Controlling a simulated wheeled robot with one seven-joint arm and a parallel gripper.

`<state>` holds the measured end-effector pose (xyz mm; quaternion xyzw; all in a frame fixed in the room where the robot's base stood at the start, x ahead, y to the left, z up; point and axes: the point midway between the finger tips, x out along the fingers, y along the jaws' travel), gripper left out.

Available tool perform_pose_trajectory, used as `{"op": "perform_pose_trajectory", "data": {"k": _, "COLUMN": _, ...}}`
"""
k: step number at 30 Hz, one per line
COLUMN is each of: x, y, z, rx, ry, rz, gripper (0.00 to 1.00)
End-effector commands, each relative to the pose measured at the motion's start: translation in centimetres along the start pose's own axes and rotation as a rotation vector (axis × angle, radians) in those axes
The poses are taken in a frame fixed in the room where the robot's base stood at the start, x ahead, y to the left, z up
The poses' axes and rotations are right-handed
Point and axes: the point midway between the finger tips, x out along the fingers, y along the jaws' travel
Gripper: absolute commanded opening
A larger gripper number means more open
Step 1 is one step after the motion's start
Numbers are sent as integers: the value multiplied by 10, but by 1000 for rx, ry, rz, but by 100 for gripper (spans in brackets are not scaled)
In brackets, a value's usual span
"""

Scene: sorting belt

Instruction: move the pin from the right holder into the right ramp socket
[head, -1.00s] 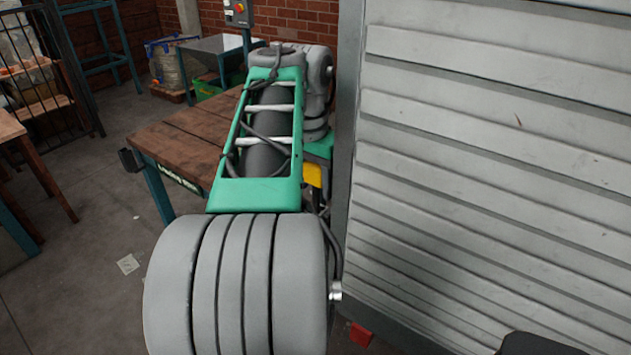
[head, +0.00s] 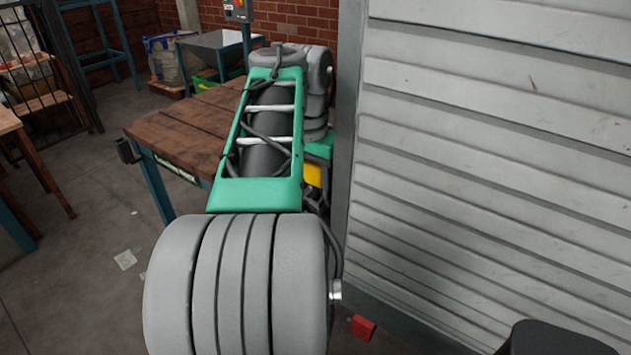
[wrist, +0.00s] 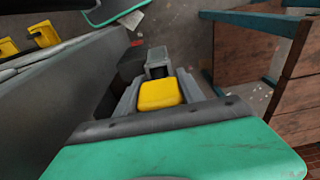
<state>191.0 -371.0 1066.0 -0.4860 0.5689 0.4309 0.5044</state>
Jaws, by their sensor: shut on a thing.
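In the wrist view my gripper (wrist: 158,82) has its grey fingers closed on either side of a yellow block, which looks like the pin (wrist: 161,95). A grey square end shows just beyond the yellow part. In the head view my arm hides the gripper, and the pin cannot be made out for sure. The right holder and the right ramp socket cannot be identified in either view.
A grey ribbed wall (head: 480,170) stands close on the right of my arm. A wooden table (head: 185,130) is ahead to the left. Two yellow pieces (wrist: 44,33) sit along a grey edge at left in the wrist view.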

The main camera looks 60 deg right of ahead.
Motion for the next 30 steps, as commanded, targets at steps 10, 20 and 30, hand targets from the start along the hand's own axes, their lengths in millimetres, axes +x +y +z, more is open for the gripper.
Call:
{"op": "perform_pose_trajectory", "data": {"k": 10, "x": 16, "y": 0, "z": 2, "rx": 1, "ry": 1, "rz": -1, "gripper": 0}}
{"op": "perform_pose_trajectory", "data": {"k": 20, "x": 19, "y": 0, "z": 2, "rx": 0, "ry": 1, "rz": -1, "gripper": 58}}
{"op": "perform_pose_trajectory", "data": {"k": 30, "x": 20, "y": 0, "z": 3, "rx": 0, "ry": -1, "rz": 1, "gripper": 71}}
